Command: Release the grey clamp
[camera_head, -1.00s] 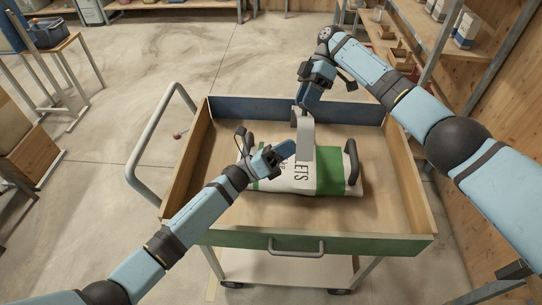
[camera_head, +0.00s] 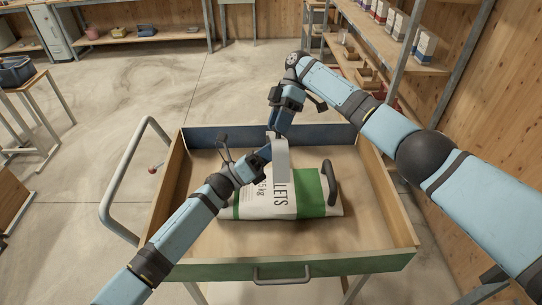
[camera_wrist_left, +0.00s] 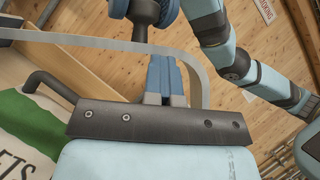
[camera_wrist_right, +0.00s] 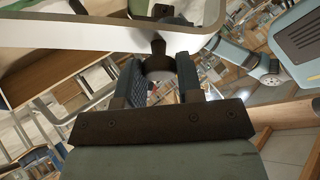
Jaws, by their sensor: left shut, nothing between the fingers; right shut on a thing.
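The grey clamp (camera_head: 281,160) is a light grey strip above the printed feed bag (camera_head: 283,198). In the right wrist view, its curved band (camera_wrist_right: 95,38) runs across the top, with a dark knob (camera_wrist_right: 158,45) at the fingers. My right gripper (camera_head: 275,132) comes from above and is shut on that knob; it also shows in the right wrist view (camera_wrist_right: 158,75). My left gripper (camera_head: 267,152) is beside the strip, shut and empty. In the left wrist view its fingers (camera_wrist_left: 165,80) are together near the grey band (camera_wrist_left: 195,75); I cannot tell whether they touch it.
The bag lies in a wooden tray cart (camera_head: 335,267) with a green front edge and a grey side handle (camera_head: 115,190). The bag has a dark handle (camera_head: 330,182) on its right. Shelves (camera_head: 400,50) stand at the right. The floor left of the cart is mostly clear.

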